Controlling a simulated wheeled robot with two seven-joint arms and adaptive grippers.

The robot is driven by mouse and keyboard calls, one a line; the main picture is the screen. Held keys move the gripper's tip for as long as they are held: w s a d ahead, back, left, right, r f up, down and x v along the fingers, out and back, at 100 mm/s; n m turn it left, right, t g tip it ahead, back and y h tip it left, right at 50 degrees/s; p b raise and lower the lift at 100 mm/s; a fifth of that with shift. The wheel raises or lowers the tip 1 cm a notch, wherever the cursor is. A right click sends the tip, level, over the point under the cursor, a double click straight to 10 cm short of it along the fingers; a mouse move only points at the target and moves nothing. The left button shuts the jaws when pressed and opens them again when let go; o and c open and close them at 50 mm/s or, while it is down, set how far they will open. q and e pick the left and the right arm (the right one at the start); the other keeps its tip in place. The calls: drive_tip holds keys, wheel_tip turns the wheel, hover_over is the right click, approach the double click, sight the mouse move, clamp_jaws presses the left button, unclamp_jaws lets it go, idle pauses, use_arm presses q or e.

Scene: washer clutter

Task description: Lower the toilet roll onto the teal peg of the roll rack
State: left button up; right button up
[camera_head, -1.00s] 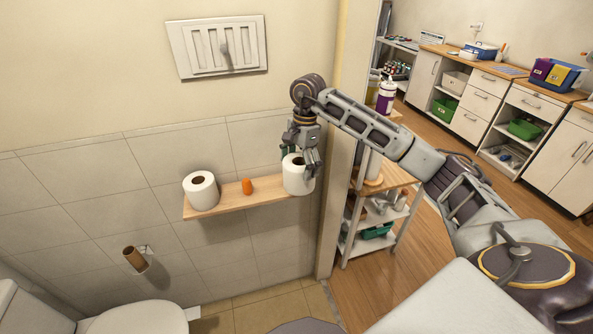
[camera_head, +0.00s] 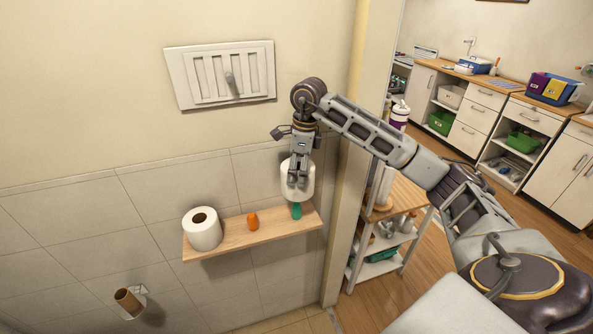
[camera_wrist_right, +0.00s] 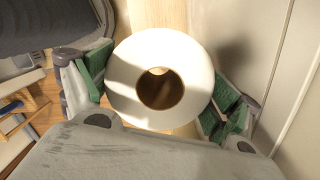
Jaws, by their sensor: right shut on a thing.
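The white toilet roll (camera_head: 306,187) is upright in my right gripper (camera_head: 297,180), near the right end of the wooden roll rack (camera_head: 228,235). The teal peg (camera_head: 297,211) shows just below the roll; its upper part is hidden, and I cannot tell if the roll's hole is exactly over it. In the right wrist view the roll (camera_wrist_right: 122,80) sits between the green finger pads of the gripper (camera_wrist_right: 160,90), its brown-lined hole facing the camera. An orange peg (camera_head: 253,220) stands bare mid-rack. My left gripper is not in view.
A second white roll (camera_head: 204,235) stands on the rack's left end. A louvred wall panel (camera_head: 221,75) is above. A holder with an empty brown tube (camera_head: 127,301) is lower left. A wall edge (camera_head: 342,200) and shelf cart (camera_head: 382,245) are close on the right.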

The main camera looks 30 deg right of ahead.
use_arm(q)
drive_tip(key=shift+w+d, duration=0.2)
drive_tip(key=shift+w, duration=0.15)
use_arm(e)
drive_tip(key=shift+w+r+m, duration=0.15)
drive_tip(key=shift+w+m, duration=0.05)
drive_tip(key=shift+m, duration=0.1)
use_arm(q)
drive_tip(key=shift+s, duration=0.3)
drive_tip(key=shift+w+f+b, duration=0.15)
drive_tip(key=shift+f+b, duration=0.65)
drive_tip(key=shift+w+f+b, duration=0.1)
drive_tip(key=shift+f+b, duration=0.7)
use_arm(e)
hover_over(295, 204)
drive_tip(key=shift+s+d+f, duration=0.1)
drive_tip(key=shift+d+f, duration=0.05)
drive_tip(key=shift+f, duration=1.1)
drive_tip(key=shift+s+d+f, duration=0.1)
drive_tip(key=shift+f, duration=1.15)
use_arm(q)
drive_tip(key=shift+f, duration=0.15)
use_arm(e)
drive_tip(key=shift+f, duration=0.15)
use_arm(q)
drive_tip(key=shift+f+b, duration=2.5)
drive_tip(key=shift+b, duration=0.15)
use_arm(e)
drive_tip(key=shift+f, duration=3.5)
